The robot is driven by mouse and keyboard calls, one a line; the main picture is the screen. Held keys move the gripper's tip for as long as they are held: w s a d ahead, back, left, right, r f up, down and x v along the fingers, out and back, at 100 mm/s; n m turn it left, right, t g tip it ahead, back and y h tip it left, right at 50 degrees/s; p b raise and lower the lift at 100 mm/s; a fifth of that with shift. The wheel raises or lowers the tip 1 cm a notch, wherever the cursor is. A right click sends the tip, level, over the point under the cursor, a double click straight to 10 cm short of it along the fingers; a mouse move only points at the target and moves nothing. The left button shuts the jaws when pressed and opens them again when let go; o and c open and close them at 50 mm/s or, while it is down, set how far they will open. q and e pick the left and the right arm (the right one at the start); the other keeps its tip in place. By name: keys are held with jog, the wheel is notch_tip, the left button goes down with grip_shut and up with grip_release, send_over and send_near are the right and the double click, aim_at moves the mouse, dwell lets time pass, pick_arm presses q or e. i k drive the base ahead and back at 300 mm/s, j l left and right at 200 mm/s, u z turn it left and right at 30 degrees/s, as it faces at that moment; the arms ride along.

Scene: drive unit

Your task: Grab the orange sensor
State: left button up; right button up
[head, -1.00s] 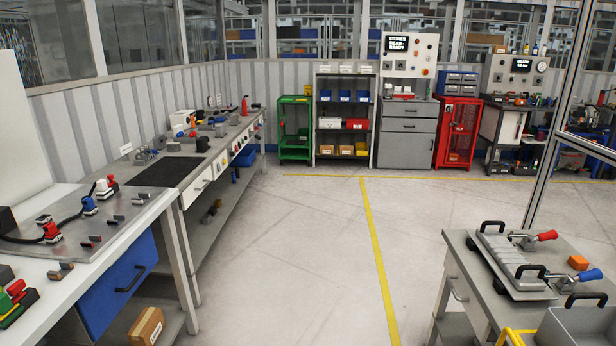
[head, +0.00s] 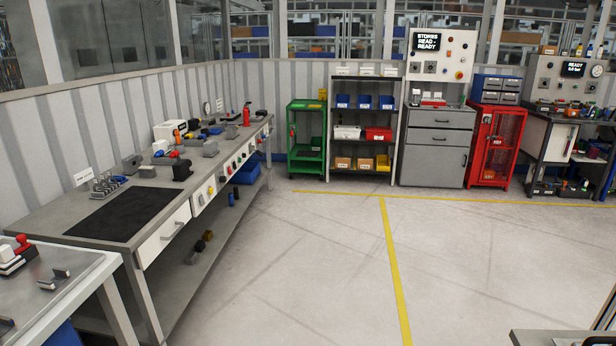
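On the long grey workbench (head: 52,203) at the left, small orange-coloured parts show among tools and grey blocks. One orange part (head: 179,136) is near a white box, and a red-orange part (head: 175,153) lies in front of it. They are too small to tell whether either is the orange sensor. Neither of my grippers is in view.
A black mat (head: 120,213) covers part of the bench top. A nearer table (head: 75,298) fills the lower left corner, and a table edge (head: 565,338) shows at the lower right. A green cart (head: 307,140), shelves and a red cabinet (head: 496,145) line the back. The middle floor is clear.

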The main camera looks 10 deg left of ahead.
aim_at(176, 132)
jog(key=i+u, duration=0.15)
jog(key=i, duration=0.7)
jog(key=i+l+u, duration=0.2)
jog(key=i, duration=0.65)
jog(key=i+u, duration=0.4)
jog(key=i+l+u, duration=0.2)
jog(key=i+u, duration=0.15)
jog(key=i, duration=0.15)
jog(key=i+l+u, duration=0.25)
jog(key=i+u, duration=0.25)
jog(key=u, duration=0.15)
jog(key=i+l+u, duration=0.3)
jog(key=l+u, duration=0.15)
jog(key=l, duration=0.15)
jog(key=i+l+u, duration=0.2)
jog(key=l, duration=0.15)
jog(key=l+u, duration=0.2)
jog(key=i+l, duration=0.1)
jog(key=l, duration=0.4)
jog(key=i+l+u, duration=0.1)
jog(key=l, duration=0.4)
jog(key=i+l, duration=0.15)
jog(key=l, duration=0.4)
jog(key=i+l+u, duration=0.15)
jog(key=l, duration=0.9)
jog(key=i+u, duration=0.05)
